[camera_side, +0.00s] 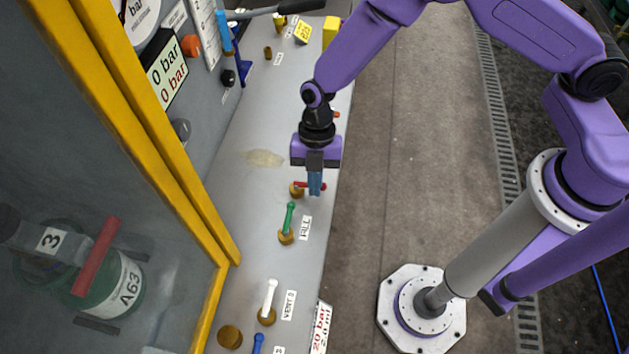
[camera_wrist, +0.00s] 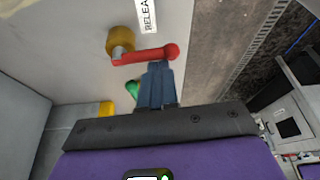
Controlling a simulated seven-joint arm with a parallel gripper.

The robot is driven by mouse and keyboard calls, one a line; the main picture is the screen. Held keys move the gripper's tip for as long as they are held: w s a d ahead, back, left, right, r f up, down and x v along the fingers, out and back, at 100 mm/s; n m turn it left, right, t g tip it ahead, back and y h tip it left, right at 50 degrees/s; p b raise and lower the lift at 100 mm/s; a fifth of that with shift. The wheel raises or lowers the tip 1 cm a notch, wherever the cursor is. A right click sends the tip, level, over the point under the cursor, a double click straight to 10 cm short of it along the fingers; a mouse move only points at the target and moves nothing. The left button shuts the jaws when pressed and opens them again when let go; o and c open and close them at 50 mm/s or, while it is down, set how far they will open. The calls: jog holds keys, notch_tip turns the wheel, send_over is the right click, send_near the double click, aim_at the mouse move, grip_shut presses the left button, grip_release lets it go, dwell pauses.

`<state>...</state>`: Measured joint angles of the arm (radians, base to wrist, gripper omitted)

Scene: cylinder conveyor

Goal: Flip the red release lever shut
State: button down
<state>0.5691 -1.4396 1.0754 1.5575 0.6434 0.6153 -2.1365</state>
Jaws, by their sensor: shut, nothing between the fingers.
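The red release lever (camera_wrist: 146,55) reaches sideways from a brass fitting (camera_wrist: 120,40) to a round red knob in the wrist view. In the side view the lever (camera_side: 303,185) lies across the grey bench and points right, partly hidden by my fingers. My gripper (camera_side: 315,192) points down at the lever's knob end. Its blue fingers are shut together and empty. In the wrist view the gripper's fingertips (camera_wrist: 160,66) are close beside the lever near its knob; I cannot tell if they touch it.
A green lever (camera_side: 289,219) labelled FILL stands close by, with a white lever (camera_side: 269,296) labelled VENT and a blue lever (camera_side: 258,343) further along the bench. A yellow frame (camera_side: 160,130) stands left, before a green cylinder (camera_side: 118,290). Open floor (camera_side: 385,150) lies right of the bench.

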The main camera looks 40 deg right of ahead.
jog(key=n, duration=0.1)
jog(key=w+n+h, duration=0.1)
jog(key=n, duration=0.1)
jog(key=d+n, duration=0.1)
jog(key=n, duration=0.1)
jog(key=shift+w+d+g+h, duration=0.1)
jog(key=shift+w+g+h, duration=0.2)
jog(key=shift+h, duration=0.1)
jog(key=shift+w+d, duration=0.2)
jog(key=shift+w, duration=0.05)
jog(key=shift+w+d, duration=0.15)
jog(key=shift+w, duration=0.7)
jog(key=shift+w+a, duration=0.2)
jog(key=shift+w, duration=0.6)
jog(key=shift+w+a, duration=0.15)
jog(key=shift+w, duration=0.3)
jog(key=shift+s+r, duration=0.1)
jog(key=s+d, duration=0.3)
jog(key=shift+s+r, duration=0.15)
jog(key=shift+r, duration=0.15)
notch_tip(320, 180, up, 9)
jog(key=w+a, duration=0.2)
jog(key=shift+a+r, duration=0.15)
jog(key=shift+a, duration=0.05)
